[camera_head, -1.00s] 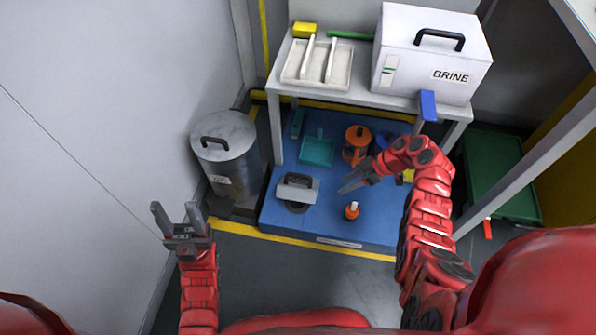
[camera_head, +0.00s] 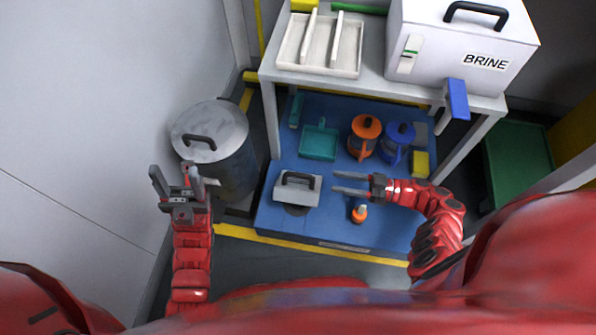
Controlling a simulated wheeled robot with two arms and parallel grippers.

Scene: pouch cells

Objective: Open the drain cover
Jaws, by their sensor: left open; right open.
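The drain cover (camera_head: 297,196) is a light grey plate with a black handle, on the left front of the blue platform. A dark round patch, apparently the drain (camera_head: 296,210), shows partly at its front edge. My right gripper (camera_head: 334,182) is open and empty, its two fingers pointing left just right of the cover, apart from the handle in the picture. My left gripper (camera_head: 174,171) is open and empty, fingers up, in front of the metal bin at the left.
A lidded metal bin (camera_head: 228,165) stands left of the blue platform (camera_head: 395,232). A small orange bottle (camera_head: 359,213) stands just below my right gripper. Orange (camera_head: 364,138) and blue (camera_head: 397,142) jugs, a teal dustpan (camera_head: 319,142) and a yellow block (camera_head: 420,163) are behind. A table with a BRINE box (camera_head: 462,45) overhangs the back.

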